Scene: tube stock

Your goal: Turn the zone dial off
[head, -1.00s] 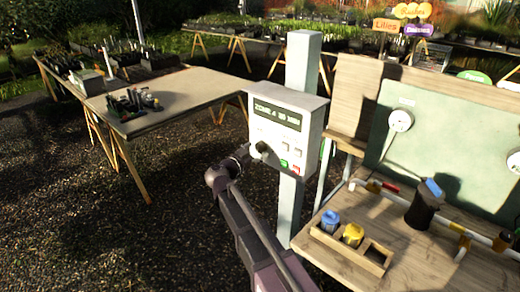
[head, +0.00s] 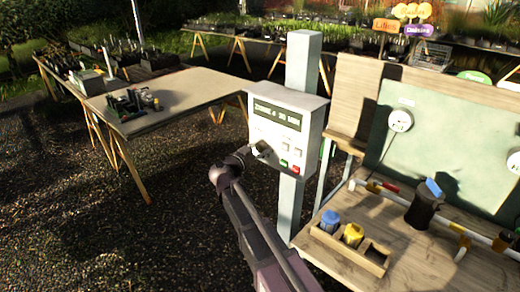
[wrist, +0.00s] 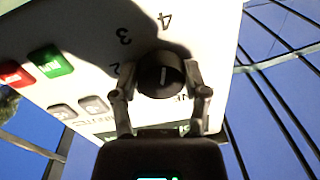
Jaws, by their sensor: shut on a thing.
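The zone dial (wrist: 160,76) is a round black knob with a pale pointer line, on the front of a white control box (head: 262,152). Printed numerals 2, 3 and 4 show around it in the wrist view. My gripper (wrist: 160,95) has one finger on each side of the dial and is shut on it. In the head view my gripper (head: 250,153) reaches the lower left of the box and partly covers the dial. The box's display (head: 277,117) shows a line of text too small to read surely.
A green button (wrist: 50,61) and a red button (wrist: 14,75) sit beside the dial, with grey buttons (wrist: 93,104) near them. The box hangs on a grey post (head: 301,70). A wooden bench (head: 325,256) stands right, another table (head: 190,92) left.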

